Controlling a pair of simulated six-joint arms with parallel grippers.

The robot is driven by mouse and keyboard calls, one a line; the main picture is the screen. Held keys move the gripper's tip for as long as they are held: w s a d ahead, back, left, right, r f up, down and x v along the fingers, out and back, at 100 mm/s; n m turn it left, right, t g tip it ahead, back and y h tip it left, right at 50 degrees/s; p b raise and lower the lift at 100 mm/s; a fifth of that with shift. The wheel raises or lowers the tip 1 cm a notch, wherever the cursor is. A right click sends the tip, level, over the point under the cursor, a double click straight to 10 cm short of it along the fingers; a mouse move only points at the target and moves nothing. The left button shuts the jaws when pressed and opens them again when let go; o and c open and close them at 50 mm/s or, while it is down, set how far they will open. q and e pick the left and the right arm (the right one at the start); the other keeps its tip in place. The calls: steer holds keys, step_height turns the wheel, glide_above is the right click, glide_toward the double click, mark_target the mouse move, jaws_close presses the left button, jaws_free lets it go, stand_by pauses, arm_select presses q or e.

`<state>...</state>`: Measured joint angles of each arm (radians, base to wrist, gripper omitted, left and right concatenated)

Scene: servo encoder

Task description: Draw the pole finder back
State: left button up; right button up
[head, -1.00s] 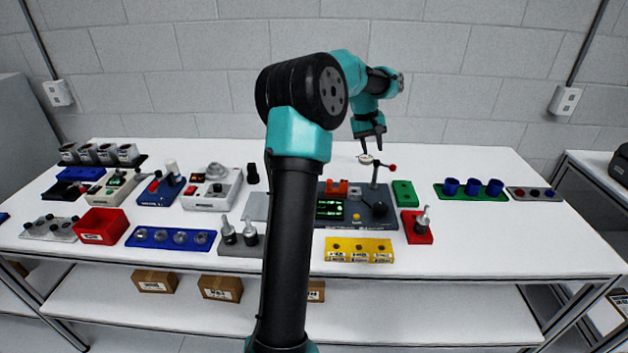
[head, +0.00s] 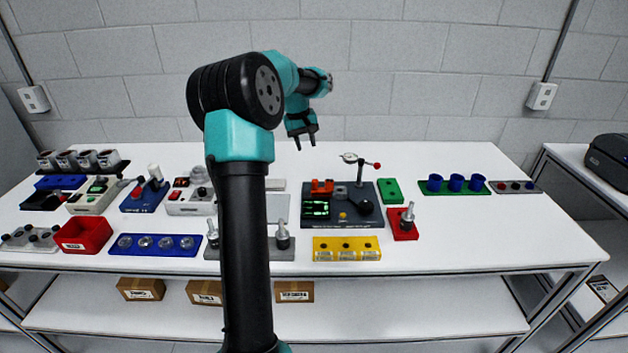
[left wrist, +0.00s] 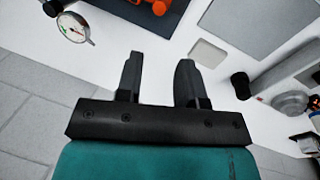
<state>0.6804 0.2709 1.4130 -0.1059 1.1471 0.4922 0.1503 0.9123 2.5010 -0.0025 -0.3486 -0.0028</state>
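A round dial gauge (head: 349,157) with a red-tipped arm (head: 377,165) sits on top of a thin post (head: 360,174) on the dark console (head: 320,217). I take this to be the pole finder. The gauge also shows at the upper left of the left wrist view (left wrist: 73,27). My left gripper (head: 305,146) hangs to the left of the gauge, above the back of the bench and apart from it. In the left wrist view its two fingers (left wrist: 159,62) stand apart with nothing between them. My right gripper is in neither view.
The console also carries red blocks (head: 322,187), a green-lit display (head: 316,208) and a black knob (head: 366,207). A green block (head: 390,191) and a red stand (head: 403,224) are close on its right. My left arm hides part of the bench. The bench's back strip is clear.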

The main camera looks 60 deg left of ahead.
arm_select(q)
steer(key=w+f, duration=0.1)
steer(key=f, duration=0.8)
steer(key=w+d+f, duration=0.1)
steer(key=f, duration=0.4)
steer(key=shift+w+f, duration=0.3)
steer(key=shift+c, duration=0.5)
jaws_close()
